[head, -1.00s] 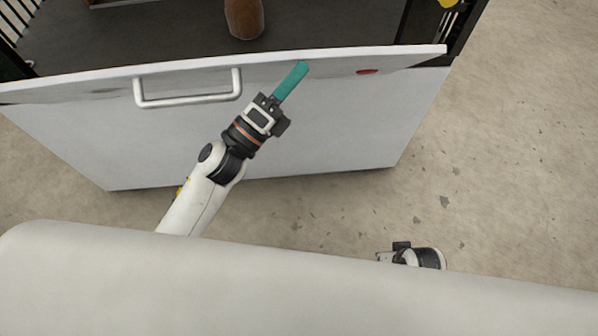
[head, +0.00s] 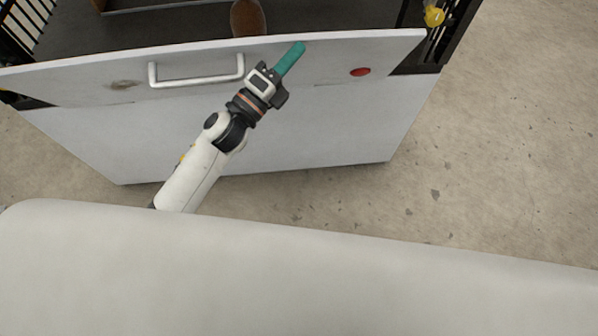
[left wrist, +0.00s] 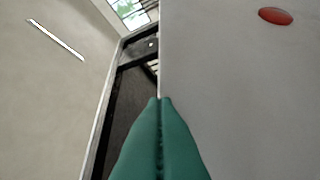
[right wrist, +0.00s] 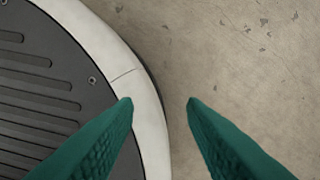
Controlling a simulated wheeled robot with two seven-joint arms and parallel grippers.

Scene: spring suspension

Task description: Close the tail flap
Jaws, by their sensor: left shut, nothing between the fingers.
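The tail flap (head: 330,68) is a pale grey panel with a silver bar handle (head: 197,72) and a red oval mark (head: 360,71). It stands tilted up across the rear of a dark cargo bed, with a gap to the frame at its right end. My left gripper (head: 297,50) is shut and empty, its teal fingers lying against or close over the flap's outer face near the top edge. The left wrist view shows the fingertips (left wrist: 161,102) at the flap's edge, with the red mark to the right.
A brown rounded object (head: 248,17) stands in the bed behind the flap. A yellow part (head: 433,16) sits on the dark frame at the right. A white lower panel (head: 290,130) lies below the flap. Bare concrete (head: 500,150) is free at the right.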

